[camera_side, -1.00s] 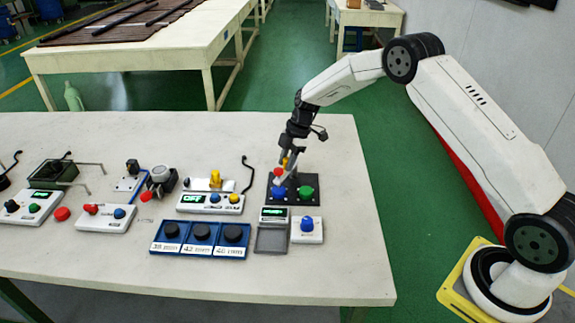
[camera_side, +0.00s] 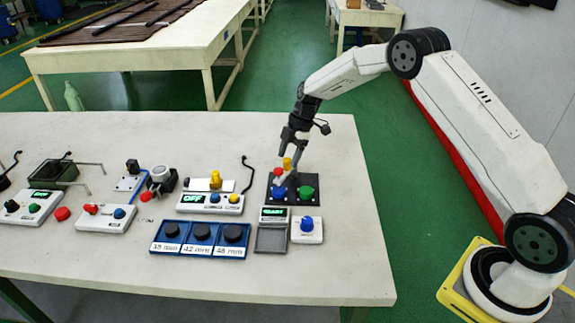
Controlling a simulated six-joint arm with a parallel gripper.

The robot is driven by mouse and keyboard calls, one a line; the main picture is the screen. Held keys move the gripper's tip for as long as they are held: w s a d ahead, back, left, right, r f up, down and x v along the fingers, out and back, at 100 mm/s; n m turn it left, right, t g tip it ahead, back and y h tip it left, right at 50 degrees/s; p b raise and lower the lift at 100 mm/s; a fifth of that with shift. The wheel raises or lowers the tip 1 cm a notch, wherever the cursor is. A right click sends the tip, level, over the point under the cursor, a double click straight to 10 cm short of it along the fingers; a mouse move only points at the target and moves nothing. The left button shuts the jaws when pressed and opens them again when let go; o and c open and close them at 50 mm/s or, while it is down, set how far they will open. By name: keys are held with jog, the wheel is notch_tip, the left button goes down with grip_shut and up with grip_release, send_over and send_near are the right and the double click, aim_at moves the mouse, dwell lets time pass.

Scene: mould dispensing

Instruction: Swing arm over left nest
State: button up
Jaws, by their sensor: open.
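My gripper (camera_side: 293,160) is open and empty, pointing down above the back of a black plate (camera_side: 316,180) at the right of the table. The plate carries a blue knob (camera_side: 279,193), a green knob (camera_side: 306,192), a yellow piece (camera_side: 287,163) and a small pale and red piece (camera_side: 279,174). A thin black bent arm (camera_side: 247,172) stands to the left of the plate. A dark green box (camera_side: 52,171) with a black lever and metal rods stands far left. I cannot tell which piece is the swing arm or the left nest.
A blue holder (camera_side: 200,252) with several black discs lies at the front. A white control box (camera_side: 210,203) with a yellow part, a grey tray (camera_side: 271,239) and a white blue-button box (camera_side: 307,230) stand nearby. The table's right side (camera_side: 350,240) is clear.

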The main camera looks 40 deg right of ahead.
jog(key=shift+v, duration=2.95)
jog(key=shift+s, duration=0.15)
jog(key=s+a+r+m+t+h, duration=0.1)
jog(key=s+a+m+h, duration=0.1)
jog(key=s+m, duration=0.6)
jog(key=s+a+m+t+h, duration=0.1)
jog(key=s+a+m, duration=0.3)
jog(key=s, duration=1.5)
jog(key=m+h, duration=0.1)
jog(key=m, duration=0.3)
jog(key=shift+s+a+r+m, duration=0.25)
jog(key=shift+s+r+m, duration=0.1)
jog(key=shift+s+m, duration=0.05)
